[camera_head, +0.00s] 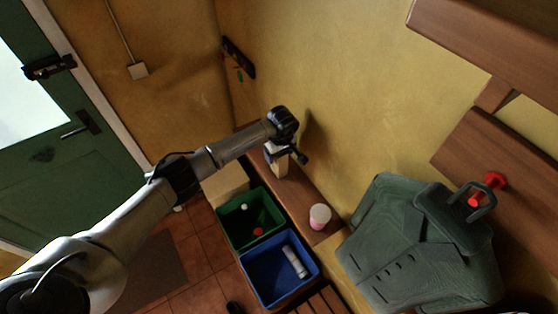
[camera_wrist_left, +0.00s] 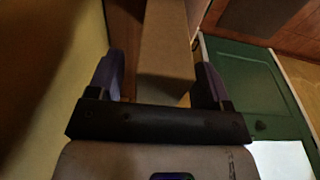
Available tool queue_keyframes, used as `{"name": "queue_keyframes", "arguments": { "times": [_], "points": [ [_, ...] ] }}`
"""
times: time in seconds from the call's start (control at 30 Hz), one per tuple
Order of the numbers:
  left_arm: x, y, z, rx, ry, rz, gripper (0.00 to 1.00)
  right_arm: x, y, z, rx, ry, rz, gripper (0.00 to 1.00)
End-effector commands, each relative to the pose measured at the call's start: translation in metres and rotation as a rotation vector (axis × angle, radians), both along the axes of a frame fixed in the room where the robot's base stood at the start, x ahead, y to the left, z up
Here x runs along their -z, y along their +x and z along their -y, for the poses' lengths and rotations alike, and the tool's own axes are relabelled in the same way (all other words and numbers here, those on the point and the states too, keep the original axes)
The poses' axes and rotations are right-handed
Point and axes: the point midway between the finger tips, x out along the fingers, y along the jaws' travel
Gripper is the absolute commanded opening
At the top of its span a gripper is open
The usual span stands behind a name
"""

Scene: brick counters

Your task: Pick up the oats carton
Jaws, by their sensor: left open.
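A pale carton (camera_head: 280,169), which I take to be the oats carton, stands on the wooden counter by the yellow wall. My left gripper (camera_head: 286,152) is over it and hides its upper part. In the left wrist view a plain tan-brown carton (camera_wrist_left: 166,50) lies between the two spread fingers of my left gripper (camera_wrist_left: 160,78). The fingers are open, with a gap visible on at least the right side. I cannot tell whether the left finger touches it. No label is readable. My right gripper is not in view.
A white and pink cup (camera_head: 319,216) stands farther along the counter (camera_head: 297,196). A green crate (camera_head: 225,216) and a blue crate (camera_head: 262,297) with small items sit beside the counter. A grey-green jacket-like object (camera_head: 415,250) is at the right. The wall runs close behind the carton.

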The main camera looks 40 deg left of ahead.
Motion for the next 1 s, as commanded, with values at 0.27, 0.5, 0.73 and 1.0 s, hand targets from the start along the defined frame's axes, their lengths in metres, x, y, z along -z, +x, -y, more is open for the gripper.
{"name": "queue_keyframes", "arguments": {
  "times": [0.27,0.5,0.73,1.0],
  "points": [
    [0.000,0.000,0.000,0.000,0.000,0.000,0.58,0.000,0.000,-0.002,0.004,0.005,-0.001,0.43],
    [0.000,0.000,0.000,0.000,0.000,0.000,0.35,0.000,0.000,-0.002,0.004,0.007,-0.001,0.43],
    [-0.001,0.000,0.000,0.000,0.000,0.000,0.20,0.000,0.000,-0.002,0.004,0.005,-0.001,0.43],
    [-0.010,0.001,0.000,0.000,0.000,0.003,0.20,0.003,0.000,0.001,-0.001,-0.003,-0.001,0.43]
  ]
}}
